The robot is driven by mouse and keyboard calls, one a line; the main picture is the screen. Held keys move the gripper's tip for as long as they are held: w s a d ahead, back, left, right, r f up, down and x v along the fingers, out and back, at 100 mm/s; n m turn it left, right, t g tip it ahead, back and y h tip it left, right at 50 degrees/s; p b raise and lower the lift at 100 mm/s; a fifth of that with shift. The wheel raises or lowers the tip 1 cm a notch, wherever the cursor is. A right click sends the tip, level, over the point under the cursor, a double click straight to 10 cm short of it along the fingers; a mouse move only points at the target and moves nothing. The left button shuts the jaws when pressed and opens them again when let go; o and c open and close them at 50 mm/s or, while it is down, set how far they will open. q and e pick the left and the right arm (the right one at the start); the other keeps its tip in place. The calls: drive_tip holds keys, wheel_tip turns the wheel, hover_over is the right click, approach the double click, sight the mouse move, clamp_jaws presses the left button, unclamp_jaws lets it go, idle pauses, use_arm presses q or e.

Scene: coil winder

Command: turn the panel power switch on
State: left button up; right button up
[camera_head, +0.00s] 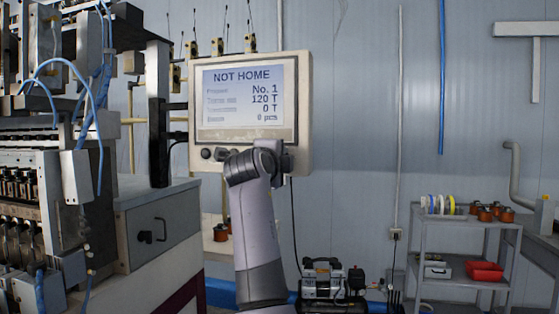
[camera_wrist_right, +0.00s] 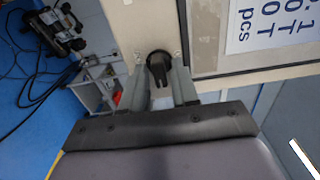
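The control panel (camera_head: 304,110) is a beige box whose lit screen (camera_head: 248,98) reads NOT HOME. In the right wrist view, a black rotary switch (camera_wrist_right: 158,62) sits on the beige panel face (camera_wrist_right: 137,25). My right gripper (camera_wrist_right: 159,84) is at this switch, one finger on each side of its handle. The fingers stand apart, and a narrow gap seems to show beside the handle; contact is unclear. In the head view my right arm rises in front of the panel's lower right, hiding the switch and fingertips. My left gripper is not in view.
Round dark controls (camera_head: 206,154) sit at the panel's lower left. A coil winding machine (camera_head: 50,180) and its cabinet (camera_head: 160,228) fill the left. A compressor (camera_head: 332,283) stands on the floor below. A grey cart (camera_head: 455,220) with spools stands right.

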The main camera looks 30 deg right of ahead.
drive_tip(key=shift+o, duration=0.2)
drive_tip(key=b+v, duration=0.1)
drive_tip(key=v, duration=0.6)
drive_tip(key=shift+b, duration=0.4)
drive_tip(key=shift+a, duration=0.1)
